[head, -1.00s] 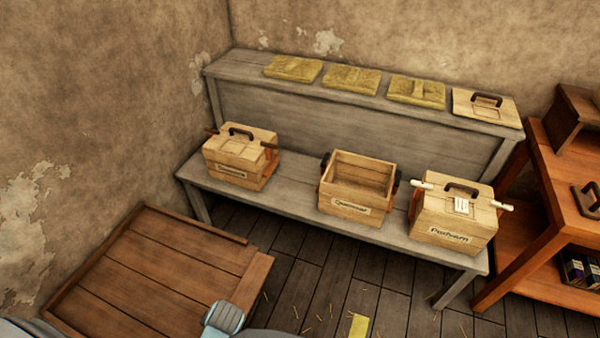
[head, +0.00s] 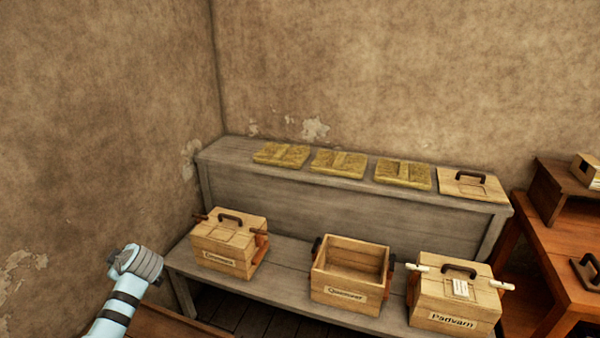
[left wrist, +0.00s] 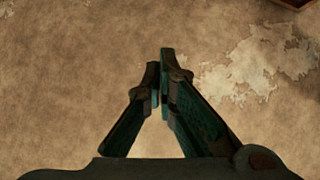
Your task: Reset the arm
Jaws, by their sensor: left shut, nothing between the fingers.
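My left arm (head: 125,290) rises at the lower left of the head view, in front of the wall and left of the grey bench. In the left wrist view my left gripper (left wrist: 159,80) is shut and empty, with its fingers toward the bare plaster wall. Its fingers do not show clearly in the head view. My right gripper is not in view.
The grey bench (head: 285,278) holds a lidded box (head: 228,245), an open empty box (head: 350,275) and a box labelled Padvarn (head: 455,300). Its upper shelf (head: 228,152) bears several yellow pads and a wooden lid (head: 470,184). An orange table (head: 560,235) stands right.

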